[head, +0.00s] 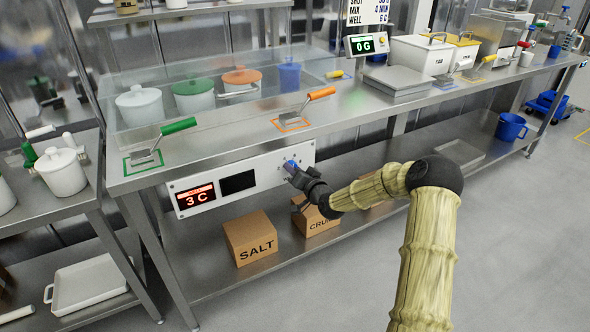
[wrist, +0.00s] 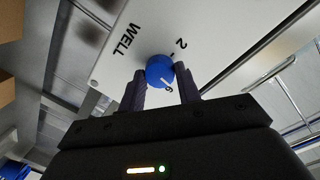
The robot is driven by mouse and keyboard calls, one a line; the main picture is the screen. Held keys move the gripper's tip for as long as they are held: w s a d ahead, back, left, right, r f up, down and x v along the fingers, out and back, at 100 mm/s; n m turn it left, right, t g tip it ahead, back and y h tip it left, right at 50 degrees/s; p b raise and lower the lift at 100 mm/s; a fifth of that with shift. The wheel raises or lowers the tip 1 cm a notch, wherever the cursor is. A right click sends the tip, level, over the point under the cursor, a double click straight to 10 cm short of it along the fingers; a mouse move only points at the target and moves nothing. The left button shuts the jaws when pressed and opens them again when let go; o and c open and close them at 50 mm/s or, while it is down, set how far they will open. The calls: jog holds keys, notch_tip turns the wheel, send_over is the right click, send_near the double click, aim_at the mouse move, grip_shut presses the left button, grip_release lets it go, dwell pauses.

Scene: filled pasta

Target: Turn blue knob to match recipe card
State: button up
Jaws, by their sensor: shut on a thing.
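The blue knob (wrist: 160,71) is on the white control panel (head: 250,178), beside the word WELL in the wrist view. A white pointer mark shows on the knob, with a 2 printed near it and what looks like a 6 at its lower edge. My gripper (wrist: 164,78) has one finger on each side of the knob and is shut on it. In the head view my gripper (head: 294,170) reaches the panel's right end and partly covers the blue knob (head: 290,163). The red display (head: 196,197) reads 3 C.
A dark, blank display (head: 238,183) sits beside the red one. Boxes marked SALT (head: 250,238) and a partly hidden word (head: 317,222) stand on the lower shelf below my gripper. Green (head: 178,126) and orange (head: 321,94) handled tools lie on the counter above the panel.

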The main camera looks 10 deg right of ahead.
jog(key=m, duration=0.4)
jog(key=shift+f+m+y+p, duration=0.2)
jog(key=shift+m+y+p, duration=0.1)
jog(key=shift+y+p, duration=0.1)
jog(key=shift+s, duration=0.1)
jog(key=o, duration=1)
jog(key=shift+r, duration=0.1)
jog(key=p+v, duration=0.1)
jog(key=v, duration=1.6)
jog(key=shift+s+d+r, duration=0.1)
